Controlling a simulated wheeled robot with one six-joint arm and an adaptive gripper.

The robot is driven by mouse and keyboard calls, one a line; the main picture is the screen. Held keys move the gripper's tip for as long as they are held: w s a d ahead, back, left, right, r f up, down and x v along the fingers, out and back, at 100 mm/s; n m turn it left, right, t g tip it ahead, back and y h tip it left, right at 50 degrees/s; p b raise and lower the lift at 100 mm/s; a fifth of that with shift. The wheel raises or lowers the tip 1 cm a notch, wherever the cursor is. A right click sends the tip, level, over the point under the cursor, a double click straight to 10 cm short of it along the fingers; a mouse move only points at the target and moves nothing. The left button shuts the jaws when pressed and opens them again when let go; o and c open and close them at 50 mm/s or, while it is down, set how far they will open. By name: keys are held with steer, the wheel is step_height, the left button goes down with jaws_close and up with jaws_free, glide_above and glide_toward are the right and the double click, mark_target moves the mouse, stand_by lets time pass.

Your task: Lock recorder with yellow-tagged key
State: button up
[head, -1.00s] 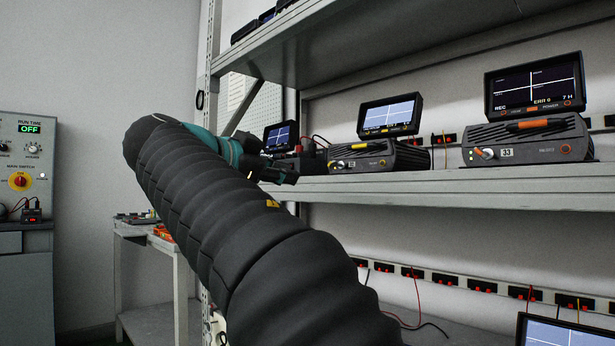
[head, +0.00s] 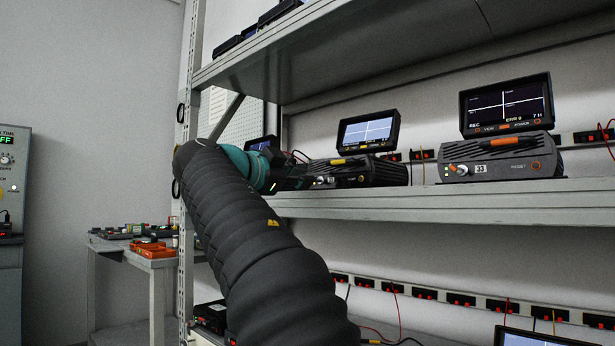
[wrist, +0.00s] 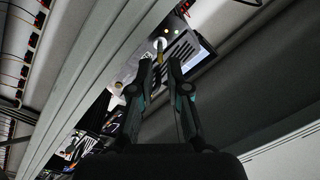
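The recorder with the yellow stripe (head: 378,172) sits on the middle shelf, with its screen (head: 367,131) above it. My gripper (head: 308,181) is at the left end of its front face, partly hidden by my arm. In the wrist view the recorder (wrist: 181,50) lies ahead of my gripper (wrist: 160,62). A small yellow tag (wrist: 160,56) hangs below a pale round lock or key head (wrist: 160,43) on its face. My two fingers stand apart, with the tag in line with the gap between their tips. I see no clear contact with it.
A second recorder with an orange stripe (head: 503,160) stands to the right on the same shelf (head: 450,203). The upper shelf (head: 350,45) overhangs. A rack post (head: 187,150) is left of my arm. A side table with an orange tray (head: 153,250) stands further left.

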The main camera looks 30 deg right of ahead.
mark_target(320, 180)
steer(key=shift+x, duration=1.15)
jaws_close()
steer(key=shift+n, duration=0.4)
steer(key=n+p, duration=0.1)
steer(key=n, duration=0.2)
steer(key=shift+w+r+n, duration=0.1)
steer(key=shift+n, duration=0.3)
steer(key=n, duration=0.2)
steer(key=n+p, duration=0.1)
steer(key=n, duration=0.1)
steer(key=shift+w+a+r+n, duration=0.1)
steer(key=shift+w+n, duration=0.05)
steer(key=shift+n, duration=0.15)
steer(key=n+p, duration=0.1)
steer(key=n, duration=0.3)
steer(key=shift+w+p, duration=0.1)
steer(key=shift+p, duration=0.25)
steer(key=shift+a+n+p, duration=0.1)
steer(key=shift+n+p, duration=0.65)
steer(key=shift+n, duration=1.55)
